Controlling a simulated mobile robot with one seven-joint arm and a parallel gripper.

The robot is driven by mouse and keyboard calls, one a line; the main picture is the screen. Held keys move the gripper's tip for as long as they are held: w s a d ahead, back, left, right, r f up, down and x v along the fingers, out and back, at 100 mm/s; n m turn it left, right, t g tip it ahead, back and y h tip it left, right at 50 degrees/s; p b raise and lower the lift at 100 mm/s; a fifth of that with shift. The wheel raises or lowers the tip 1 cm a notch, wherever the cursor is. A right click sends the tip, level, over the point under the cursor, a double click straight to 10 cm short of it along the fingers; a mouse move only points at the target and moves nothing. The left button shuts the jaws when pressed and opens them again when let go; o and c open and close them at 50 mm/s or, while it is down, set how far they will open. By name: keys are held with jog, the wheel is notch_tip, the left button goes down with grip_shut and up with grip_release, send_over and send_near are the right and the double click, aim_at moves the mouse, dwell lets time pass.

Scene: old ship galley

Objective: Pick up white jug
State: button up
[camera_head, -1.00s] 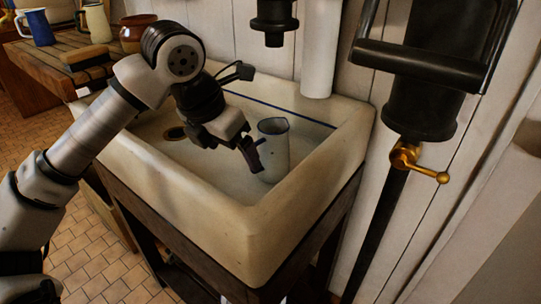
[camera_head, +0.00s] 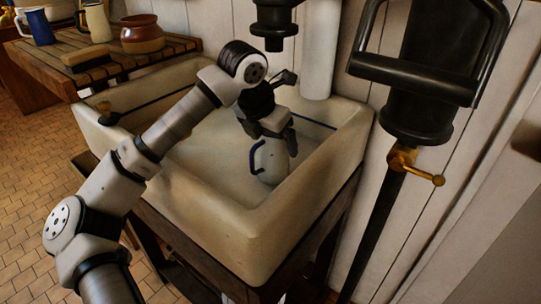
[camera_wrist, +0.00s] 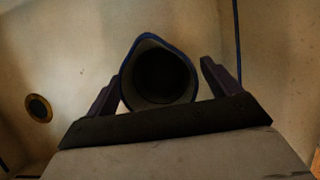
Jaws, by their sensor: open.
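The white jug (camera_head: 270,163) with a dark blue rim and a blue handle stands upright in the stone sink (camera_head: 225,228). In the wrist view I look down into the dark mouth of the jug (camera_wrist: 160,76). My gripper (camera_head: 277,140) is over the upper part of the jug in the head view. In the wrist view the open fingers of my gripper (camera_wrist: 160,88) stand one on each side of the jug, with a visible gap on the right. The gripper hides part of the jug's top in the head view.
The sink walls surround the jug, with the back and right walls near my gripper. A black pump spout (camera_head: 274,22) hangs above the sink. A wooden table (camera_head: 150,52) at left holds a brown pot (camera_head: 142,36), a brush and other jugs. A drain (camera_wrist: 39,108) lies left.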

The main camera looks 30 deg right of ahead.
jog(key=shift+d+f, duration=0.1)
jog(key=shift+f, duration=0.2)
jog(key=shift+c, duration=0.4)
jog(key=c, duration=1.4)
jog(key=shift+c, duration=1)
jog(key=shift+r, duration=0.3)
